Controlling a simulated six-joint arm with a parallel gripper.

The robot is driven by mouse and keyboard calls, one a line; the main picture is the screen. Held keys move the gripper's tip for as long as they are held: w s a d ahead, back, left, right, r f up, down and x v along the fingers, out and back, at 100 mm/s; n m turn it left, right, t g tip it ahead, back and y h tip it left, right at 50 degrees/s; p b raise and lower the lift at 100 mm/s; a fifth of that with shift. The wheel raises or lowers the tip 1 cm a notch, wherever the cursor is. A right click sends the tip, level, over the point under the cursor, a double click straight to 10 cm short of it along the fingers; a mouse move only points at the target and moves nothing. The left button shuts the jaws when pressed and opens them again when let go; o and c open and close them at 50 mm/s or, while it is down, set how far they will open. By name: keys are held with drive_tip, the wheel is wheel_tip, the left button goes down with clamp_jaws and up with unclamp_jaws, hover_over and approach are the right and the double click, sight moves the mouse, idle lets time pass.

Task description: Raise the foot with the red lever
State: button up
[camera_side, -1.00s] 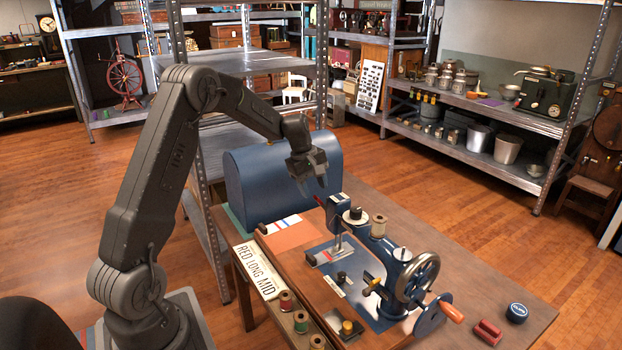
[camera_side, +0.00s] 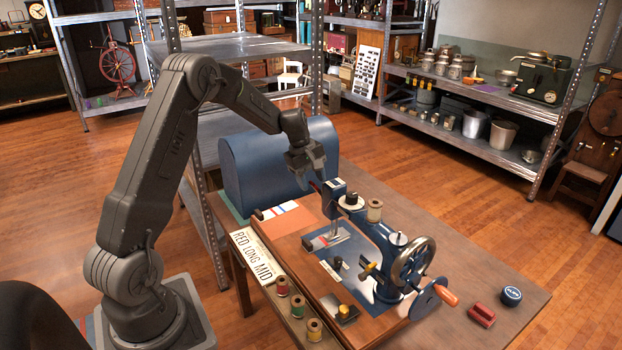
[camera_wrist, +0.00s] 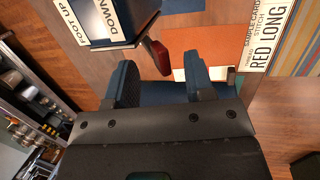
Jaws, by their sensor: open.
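The blue sewing machine (camera_side: 372,238) stands on a wooden base on the table. Its red lever (camera_wrist: 157,55) sticks out from the back of the machine head, and a small red part of it shows in the side view (camera_side: 314,187). Labels "FOOT UP" and "DOWN" (camera_wrist: 110,17) are on the head beside it. My gripper (camera_side: 311,180) is just above and behind the head. In the wrist view its open fingers (camera_wrist: 162,82) lie on either side of the lever's line, with the lever's tip ahead of the gap. I cannot tell whether they touch. The foot's height is unclear.
A blue domed cover (camera_side: 265,170) stands close behind my gripper. A card reading "RED LONG MID" (camera_side: 255,256) and several thread spools (camera_side: 298,306) lie along the near edge.

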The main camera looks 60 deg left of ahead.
drive_tip(key=shift+w+r, duration=0.35)
drive_tip(key=shift+w, duration=0.4)
drive_tip(key=w, duration=0.6)
drive_tip(key=shift+w+f, duration=0.25)
drive_tip(key=shift+f, duration=0.15)
idle(0.7)
drive_tip(key=shift+s, duration=0.1)
drive_tip(key=shift+s, duration=0.4)
drive_tip(key=shift+r, duration=0.1)
drive_tip(key=v, duration=0.8)
idle(0.6)
